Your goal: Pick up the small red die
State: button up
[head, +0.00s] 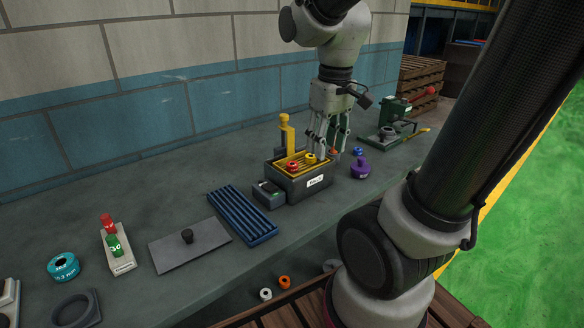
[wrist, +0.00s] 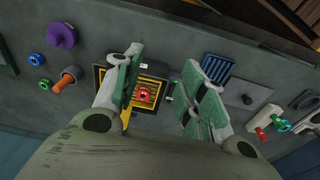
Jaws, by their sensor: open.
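A small red ring-shaped die (head: 292,166) sits in the yellow-topped insert of a dark box (head: 312,186), beside a yellow ring (head: 310,158). In the wrist view a red piece (wrist: 144,96) shows in the striped yellow insert, between my fingers but nearer the left one. My gripper (head: 328,148) is above the right part of the box, fingers pointing down. It is open and empty in the wrist view (wrist: 163,62). The left finger hides part of the box there. Another red piece (head: 107,221) stands at the end of a pale holder at left, beside a green one.
A yellow post (head: 285,134) rises behind the box. A purple knobbed piece (head: 360,168) and blue piece (head: 357,151) stand to its right. A blue ribbed tray (head: 242,215), grey plate (head: 191,247) and teal ring (head: 63,267) lie left. A green press (head: 396,122) stands far right.

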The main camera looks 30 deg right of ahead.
aim_at(292, 164)
jog(key=w+f+n, duration=0.1)
jog(key=w+n, duration=0.2)
jog(key=w+f+n+g, duration=0.1)
jog(key=w+f+n, duration=0.1)
jog(key=w+n, duration=0.1)
jog(key=w+f+n, duration=0.1)
jog(key=w+n, duration=0.2)
jog(key=w, duration=0.1)
jog(key=shift+a+f+g, duration=0.3)
jog(key=w+n, duration=0.1)
jog(key=n, duration=0.1)
jog(key=w+r+n, duration=0.1)
jog(key=n, duration=0.2)
jog(key=shift+w, duration=0.4)
jog(key=n, duration=0.3)
jog(key=shift+w, duration=0.1)
jog(key=shift+a, duration=0.1)
jog(key=shift+f+n, duration=0.3)
jog(key=shift+f, duration=0.15)
jog(key=f, duration=0.7)
jog(key=shift+w+a, duration=0.15)
jog(key=shift+a, duration=0.1)
jog(key=shift+r, duration=0.1)
jog(key=c, duration=0.9)
